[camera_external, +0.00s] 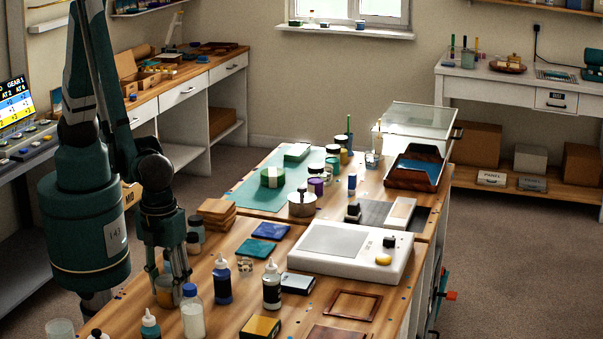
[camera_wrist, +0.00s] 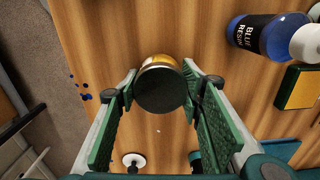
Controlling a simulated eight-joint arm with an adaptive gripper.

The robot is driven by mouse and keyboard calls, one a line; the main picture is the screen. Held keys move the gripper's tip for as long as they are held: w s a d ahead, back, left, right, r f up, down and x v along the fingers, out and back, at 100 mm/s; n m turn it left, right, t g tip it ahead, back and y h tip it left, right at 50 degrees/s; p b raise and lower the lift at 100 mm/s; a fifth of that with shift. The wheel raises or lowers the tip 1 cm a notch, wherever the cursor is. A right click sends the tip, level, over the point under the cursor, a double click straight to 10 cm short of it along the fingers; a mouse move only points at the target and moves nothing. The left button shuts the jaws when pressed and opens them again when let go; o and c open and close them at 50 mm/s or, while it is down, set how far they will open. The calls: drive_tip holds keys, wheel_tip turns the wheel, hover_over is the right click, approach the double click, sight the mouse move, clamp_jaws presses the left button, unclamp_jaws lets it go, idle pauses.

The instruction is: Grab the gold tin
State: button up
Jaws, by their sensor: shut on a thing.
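The gold tin (camera_wrist: 158,62) has a dark round lid (camera_wrist: 160,92) and sits between my fingertips in the wrist view. My gripper (camera_wrist: 160,84) is shut on it, one finger on each side. In the external view, my gripper (camera_external: 171,274) points down over the near left part of the wooden table, with the tin (camera_external: 164,293) partly hidden between its fingers. I cannot tell whether the tin is clear of the table.
A blue resin bottle (camera_external: 222,281) stands right of my gripper; it also shows in the wrist view (camera_wrist: 262,38). Wooden squares (camera_external: 216,213) lie behind. A yellow-topped box (camera_external: 261,328) is front right.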

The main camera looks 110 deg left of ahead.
sight(168, 282)
drive_tip(key=shift+r, duration=0.15)
drive_tip(key=shift+r+p, duration=0.4)
drive_tip(key=shift+r, duration=4.5)
